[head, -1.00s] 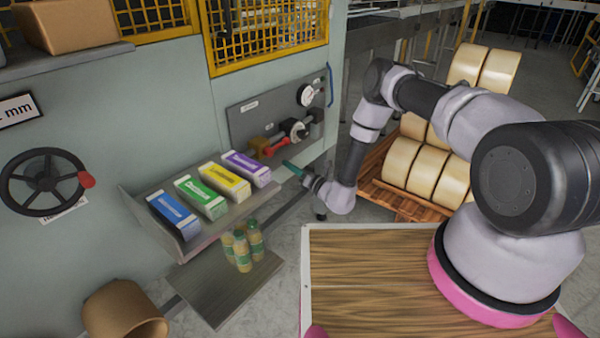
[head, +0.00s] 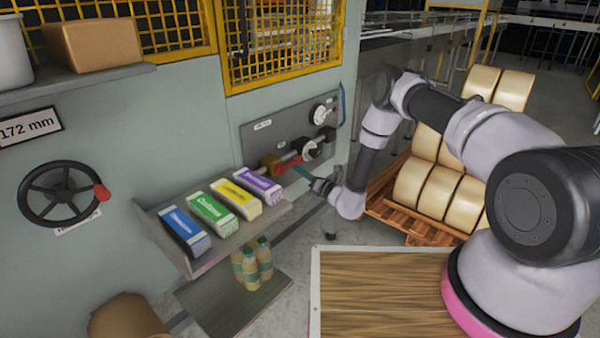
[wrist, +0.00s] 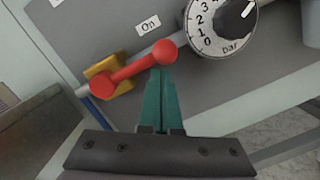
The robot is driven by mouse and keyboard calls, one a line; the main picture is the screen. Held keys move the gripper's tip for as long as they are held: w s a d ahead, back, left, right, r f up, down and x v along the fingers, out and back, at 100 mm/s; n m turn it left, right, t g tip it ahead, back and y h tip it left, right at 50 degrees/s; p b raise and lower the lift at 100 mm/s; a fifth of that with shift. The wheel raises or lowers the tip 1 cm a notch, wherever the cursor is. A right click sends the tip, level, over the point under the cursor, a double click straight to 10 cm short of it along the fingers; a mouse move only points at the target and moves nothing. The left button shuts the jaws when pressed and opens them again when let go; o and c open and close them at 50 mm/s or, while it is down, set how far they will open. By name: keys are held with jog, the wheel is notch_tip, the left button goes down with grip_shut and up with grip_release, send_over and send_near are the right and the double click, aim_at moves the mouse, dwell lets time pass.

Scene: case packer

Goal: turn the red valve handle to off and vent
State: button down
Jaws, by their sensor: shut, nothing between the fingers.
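A shelf with several colored cartons (head: 210,212) juts out below left of the panel. Bottles (head: 252,262) stand lower down. A handwheel (head: 60,194) is far left.

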aim_at(300, 157)
jog(key=shift+w+r+n, duration=0.1)
jog(key=shift+r+n, duration=0.3)
jog(key=shift+n, duration=0.2)
jog(key=shift+w+d+r+n+y, duration=0.15)
jog(key=shift+r+n, duration=0.3)
jog(key=shift+n, duration=0.3)
jog(key=shift+r+n+y, duration=0.15)
jog(key=shift+r+n, duration=0.3)
jog(key=shift+n, duration=0.3)
jog(key=r+n, duration=0.2)
jog(key=n, duration=0.1)
jog(key=r+n+g, duration=0.1)
jog(key=n, duration=0.1)
jog(key=shift+s+a+y, duration=0.2)
jog(key=shift+s+y, duration=0.05)
jog(key=shift+y, duration=0.05)
jog(key=s+a+r+n+g, duration=0.2)
jog(key=s+r+n, duration=0.1)
jog(key=n, duration=0.6)
jog(key=shift+s+a+r+n+y, duration=0.25)
jog(key=shift+a+r+n+y, duration=0.1)
jog(key=shift+r, duration=0.2)
jog(key=shift+s+a, duration=0.1)
